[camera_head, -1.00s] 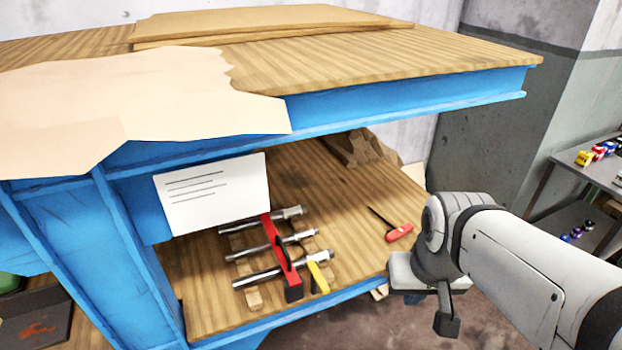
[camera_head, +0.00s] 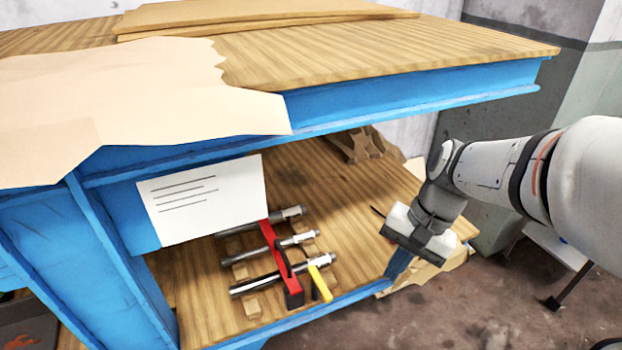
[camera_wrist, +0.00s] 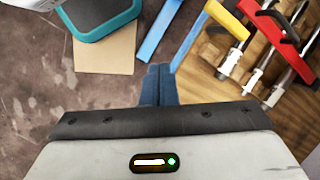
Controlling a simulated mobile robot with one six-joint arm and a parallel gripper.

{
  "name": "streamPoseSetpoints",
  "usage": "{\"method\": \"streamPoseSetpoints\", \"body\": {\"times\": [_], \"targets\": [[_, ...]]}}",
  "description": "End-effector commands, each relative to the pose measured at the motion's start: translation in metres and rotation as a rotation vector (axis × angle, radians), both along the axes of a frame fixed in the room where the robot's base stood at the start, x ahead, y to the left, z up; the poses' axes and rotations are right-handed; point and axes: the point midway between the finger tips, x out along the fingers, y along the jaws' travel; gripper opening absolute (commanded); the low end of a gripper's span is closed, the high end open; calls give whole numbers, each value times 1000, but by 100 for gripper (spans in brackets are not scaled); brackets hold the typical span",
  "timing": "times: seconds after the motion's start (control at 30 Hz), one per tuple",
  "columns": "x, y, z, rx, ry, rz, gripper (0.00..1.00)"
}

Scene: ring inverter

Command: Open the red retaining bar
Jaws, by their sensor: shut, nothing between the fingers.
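The red retaining bar (camera_head: 269,236) lies across several metal rods (camera_head: 250,283) on the lower wooden shelf, and its dark handle shows beside it. The bar also shows at the upper right of the wrist view (camera_wrist: 283,38), where its far part is cut off. A yellow piece (camera_head: 321,285) sits beside the bar's near end; it also shows in the wrist view (camera_wrist: 228,20). My gripper (camera_head: 397,266) is shut and empty, its blue fingers together near the shelf's front right edge, right of the bar and apart from it. The fingertips also show in the wrist view (camera_wrist: 160,72).
The blue upper tabletop edge (camera_head: 420,97) overhangs the shelf. A white paper sign (camera_head: 205,198) hangs at its left. Wooden pieces (camera_head: 362,146) lie at the shelf's back. The wrist view shows a teal object (camera_wrist: 100,18) below.

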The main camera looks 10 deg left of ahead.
Motion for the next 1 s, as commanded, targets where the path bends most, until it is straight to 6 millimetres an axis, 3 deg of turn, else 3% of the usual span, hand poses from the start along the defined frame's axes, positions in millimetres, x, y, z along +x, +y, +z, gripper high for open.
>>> {"method": "streamPoseSetpoints", "body": {"times": [0.3, 0.6, 0.77, 1.0], "targets": [[78, 80, -34, 296, 509, -295, 0], [131, 122, -58, 464, 845, -437, 0], [139, 131, -63, 490, 903, -455, 0], [123, 158, -73, 491, 908, -456, 0]]}}
